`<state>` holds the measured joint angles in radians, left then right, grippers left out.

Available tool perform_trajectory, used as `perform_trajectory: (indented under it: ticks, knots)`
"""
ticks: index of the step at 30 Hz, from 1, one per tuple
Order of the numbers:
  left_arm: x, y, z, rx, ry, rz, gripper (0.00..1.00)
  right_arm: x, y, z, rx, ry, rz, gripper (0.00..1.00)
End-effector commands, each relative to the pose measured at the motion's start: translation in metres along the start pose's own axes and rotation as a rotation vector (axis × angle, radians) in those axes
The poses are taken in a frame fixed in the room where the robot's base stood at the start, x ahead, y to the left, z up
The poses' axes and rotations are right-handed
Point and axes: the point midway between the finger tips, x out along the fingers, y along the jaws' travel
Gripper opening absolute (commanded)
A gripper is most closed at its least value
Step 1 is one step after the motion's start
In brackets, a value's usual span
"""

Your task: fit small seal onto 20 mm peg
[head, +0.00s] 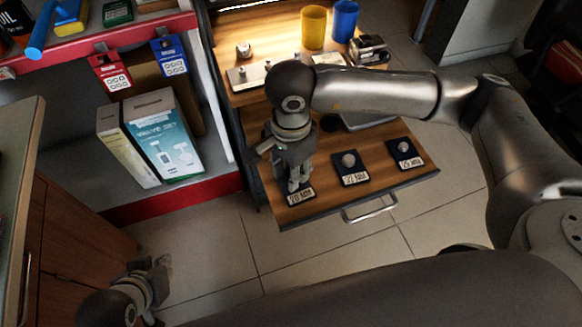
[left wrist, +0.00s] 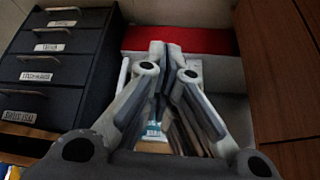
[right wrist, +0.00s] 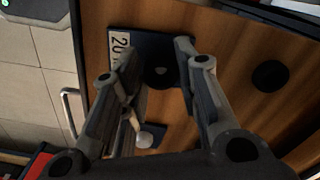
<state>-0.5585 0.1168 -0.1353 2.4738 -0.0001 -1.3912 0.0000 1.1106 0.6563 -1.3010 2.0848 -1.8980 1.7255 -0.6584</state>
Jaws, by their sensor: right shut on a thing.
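The 20 mm plate (head: 303,194) lies at the left of the drawer-like board's front. Its peg is hidden under my right gripper (head: 293,185), which points down over it. In the right wrist view my right gripper (right wrist: 158,50) has its fingers apart, shut on a dark round piece (right wrist: 160,76), which looks like the small seal. It lies against the dark plate with the "20" label (right wrist: 120,48); whether it is around the peg or above it, I cannot tell. My left gripper (head: 150,275) is low at the left, empty, its tips nearly together in the left wrist view (left wrist: 166,48).
Two other peg plates, middle (head: 351,169) and right (head: 405,154), stand beside it. Another black disc (right wrist: 269,75) lies on the wood. Yellow (head: 313,27) and blue (head: 346,20) cups stand at the back. A shelf with a valve box (head: 170,145) is at the left.

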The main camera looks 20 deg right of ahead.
Motion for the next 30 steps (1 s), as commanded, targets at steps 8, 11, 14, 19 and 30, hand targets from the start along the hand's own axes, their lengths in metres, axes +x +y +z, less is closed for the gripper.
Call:
perform_trajectory:
  ticks: [8,11,14,19,30]
  knots:
    - [0.001,0.0,0.001,0.0,0.003,0.0,0.0,0.001,0.0,0.0,0.0,0.0,0.0,0.2]
    - [0.001,0.0,-0.001,0.0,0.011,0.001,0.0,0.001,0.0,0.0,0.0,0.0,0.0,0.2]
    - [0.002,0.0,-0.004,0.0,0.025,0.001,0.0,0.002,0.0,0.0,0.0,0.0,0.0,0.2]
    - [0.002,0.001,-0.006,0.0,0.037,0.001,0.0,0.002,0.0,0.0,0.0,0.0,0.0,0.2]
    - [0.003,0.002,-0.015,0.003,0.074,0.004,0.0,0.004,0.0,0.0,0.0,0.0,0.0,0.2]
